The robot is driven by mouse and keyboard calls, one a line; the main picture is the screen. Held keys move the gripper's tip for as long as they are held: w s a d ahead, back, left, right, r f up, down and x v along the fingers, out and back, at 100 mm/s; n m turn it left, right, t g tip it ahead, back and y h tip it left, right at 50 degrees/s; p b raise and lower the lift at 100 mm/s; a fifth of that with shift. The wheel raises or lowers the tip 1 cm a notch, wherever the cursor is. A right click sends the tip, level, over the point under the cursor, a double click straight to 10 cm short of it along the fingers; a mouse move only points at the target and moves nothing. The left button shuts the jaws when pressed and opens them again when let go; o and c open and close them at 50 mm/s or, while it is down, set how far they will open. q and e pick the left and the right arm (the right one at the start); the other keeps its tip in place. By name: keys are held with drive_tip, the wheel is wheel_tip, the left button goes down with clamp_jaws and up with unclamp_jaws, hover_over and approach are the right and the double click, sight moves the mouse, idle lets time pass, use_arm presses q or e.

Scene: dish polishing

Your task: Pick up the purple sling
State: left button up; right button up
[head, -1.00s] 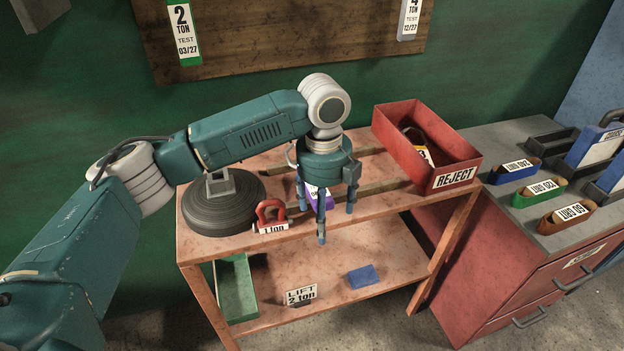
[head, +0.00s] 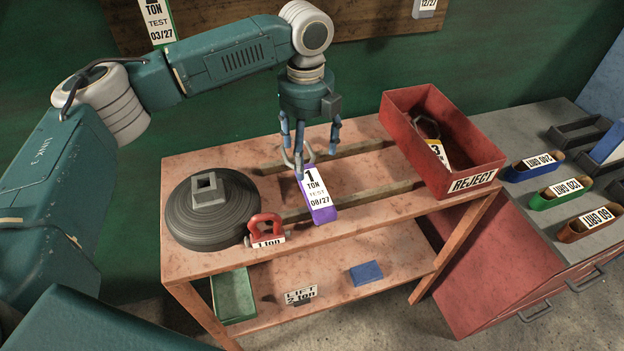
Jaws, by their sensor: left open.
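The purple sling (head: 323,214) shows in the head view as a purple piece with a white tag reading "1 TON TEST 08/27", and a grey metal ring sits at its far end. It lies on the top of the wooden bench, near the middle. My left gripper (head: 308,160) points down over the ring end of the sling, its fingers spread open. One finger overlaps the top of the tag in the picture. I cannot tell whether it touches. My right gripper is not in view.
A dark round weight (head: 215,225) and a red shackle tagged "1 ton" (head: 267,229) stand left of the sling. A red REJECT bin (head: 455,150) stands at right. Green (head: 232,297) and blue (head: 366,273) items lie on the lower shelf.

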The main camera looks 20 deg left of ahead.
sight(306, 172)
use_arm(q)
drive_tip(key=shift+s+f, duration=0.15)
drive_tip(key=shift+f, duration=1.05)
drive_tip(key=f, duration=0.1)
drive_tip(key=f+p, duration=0.1)
drive_tip(key=f, duration=0.2)
drive_tip(key=shift+s+a+f+p, duration=0.15)
drive_tip(key=shift+s+a+p, duration=0.15)
drive_tip(key=shift+p, duration=0.1)
drive_tip(key=shift+w+f, duration=0.1)
drive_tip(key=shift+f, duration=0.15)
drive_tip(key=shift+c, duration=1)
drive_tip(key=c, duration=0.9)
drive_tip(key=shift+w+d, duration=0.1)
drive_tip(key=c, duration=0.6)
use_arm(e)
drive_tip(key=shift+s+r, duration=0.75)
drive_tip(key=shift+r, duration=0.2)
